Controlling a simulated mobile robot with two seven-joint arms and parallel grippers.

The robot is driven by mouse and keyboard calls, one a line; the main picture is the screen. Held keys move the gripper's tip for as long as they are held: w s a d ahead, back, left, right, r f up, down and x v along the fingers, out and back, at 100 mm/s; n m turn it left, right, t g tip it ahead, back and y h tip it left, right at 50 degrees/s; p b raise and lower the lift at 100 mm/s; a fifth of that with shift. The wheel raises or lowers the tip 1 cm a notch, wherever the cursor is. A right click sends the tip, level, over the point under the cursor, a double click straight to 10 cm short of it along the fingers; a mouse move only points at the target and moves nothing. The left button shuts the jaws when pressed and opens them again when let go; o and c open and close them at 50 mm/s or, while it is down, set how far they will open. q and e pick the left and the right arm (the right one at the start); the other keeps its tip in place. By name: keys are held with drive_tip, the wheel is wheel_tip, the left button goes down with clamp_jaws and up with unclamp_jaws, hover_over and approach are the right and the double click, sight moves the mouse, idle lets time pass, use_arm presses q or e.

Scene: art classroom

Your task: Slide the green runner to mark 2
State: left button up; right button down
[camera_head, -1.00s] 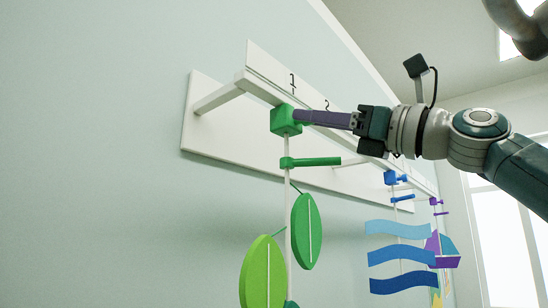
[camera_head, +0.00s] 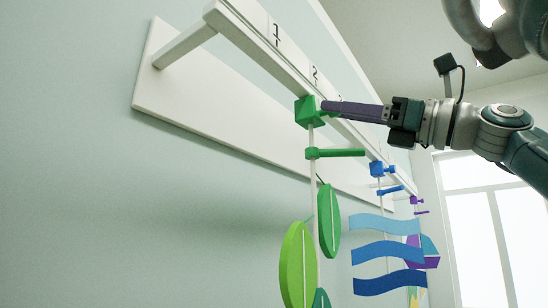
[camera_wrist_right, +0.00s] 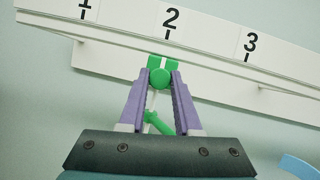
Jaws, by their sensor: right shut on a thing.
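The green runner (camera_head: 308,112) sits on the white rail (camera_head: 262,55) that stands out from the wall. A stem with green leaves (camera_head: 298,265) and a green crossbar (camera_head: 335,153) hangs below it. My right gripper (camera_head: 326,107) reaches in from the right and is shut on the runner's knob. In the right wrist view both purple fingers (camera_wrist_right: 161,78) close around the round green knob (camera_wrist_right: 160,79). There the runner (camera_wrist_right: 156,61) is just below the tick of mark 2 (camera_wrist_right: 170,20), very slightly left of it. My left gripper is not in view.
Mark 1 (camera_wrist_right: 85,5) is to the left and mark 3 (camera_wrist_right: 250,42) to the right. A blue runner (camera_head: 377,169) with wavy blue strips (camera_head: 385,252) and a purple runner (camera_head: 415,200) with a boat hang farther along the rail. The rail between green and blue looks clear.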

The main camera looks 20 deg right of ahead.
drive_tip(key=shift+a, duration=0.15)
drive_tip(key=c, duration=0.6)
unclamp_jaws()
drive_tip(key=shift+s, duration=0.1)
drive_tip(key=b+v, duration=0.8)
drive_tip(key=v, duration=0.2)
drive_tip(key=shift+b, duration=0.3)
drive_tip(key=shift+f, duration=0.1)
